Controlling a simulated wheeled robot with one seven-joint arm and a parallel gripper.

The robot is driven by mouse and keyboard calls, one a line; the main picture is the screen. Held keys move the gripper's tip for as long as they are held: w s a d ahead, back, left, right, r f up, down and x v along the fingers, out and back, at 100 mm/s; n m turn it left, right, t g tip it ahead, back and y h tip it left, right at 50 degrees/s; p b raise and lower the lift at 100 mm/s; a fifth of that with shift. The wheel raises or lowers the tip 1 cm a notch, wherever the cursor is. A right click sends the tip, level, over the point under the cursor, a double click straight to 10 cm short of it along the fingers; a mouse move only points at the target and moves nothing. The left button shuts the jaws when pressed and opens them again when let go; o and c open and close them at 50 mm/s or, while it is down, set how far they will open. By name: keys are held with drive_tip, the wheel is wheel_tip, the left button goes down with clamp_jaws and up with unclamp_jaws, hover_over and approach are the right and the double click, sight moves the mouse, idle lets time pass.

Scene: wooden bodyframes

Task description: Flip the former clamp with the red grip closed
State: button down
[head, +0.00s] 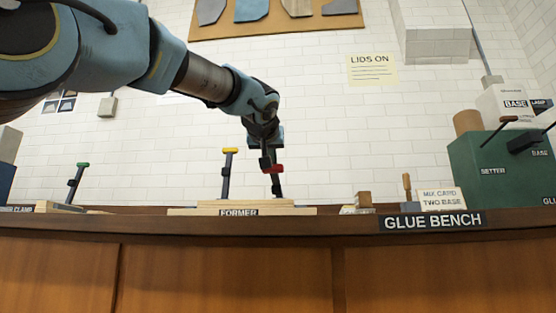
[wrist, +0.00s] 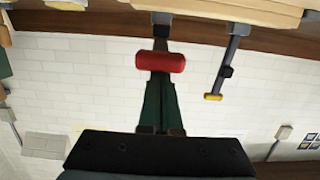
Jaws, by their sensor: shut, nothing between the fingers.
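The former (head: 238,212) is a low wooden block with a "FORMER" label on the bench. The clamp with the red grip (head: 273,169) stands at its right part, its dark lever (head: 277,187) nearly upright. A second clamp with a yellow grip (head: 230,150) stands to its left, also nearly upright. My gripper (head: 266,160) is shut and empty, pointing down right at the red grip. In the wrist view, the red grip (wrist: 160,62) lies across the tips of my fingers (wrist: 160,85); I cannot tell whether they touch. The yellow grip (wrist: 213,97) is off to the right there.
A clamp with a green grip (head: 83,165) stands at the left of the bench. A small wooden block (head: 363,199), a brush-like tool (head: 407,187), a mix card (head: 440,198) and the green setter box (head: 490,165) are to the right. Space above the former is otherwise clear.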

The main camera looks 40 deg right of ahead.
sight(271, 175)
drive_tip(key=f+b, duration=0.4)
drive_tip(key=shift+s+a+f, duration=0.3)
drive_tip(key=shift+s+f, duration=0.05)
drive_tip(key=shift+f+b, duration=0.7)
drive_tip(key=shift+f, duration=0.2)
drive_tip(key=r+p+v, duration=0.1)
drive_tip(key=v, duration=1)
drive_tip(key=shift+a+r+p, duration=0.2)
drive_tip(key=shift+r+p, duration=0.2)
drive_tip(key=shift+r, duration=0.05)
drive_tip(key=shift+s, duration=0.1)
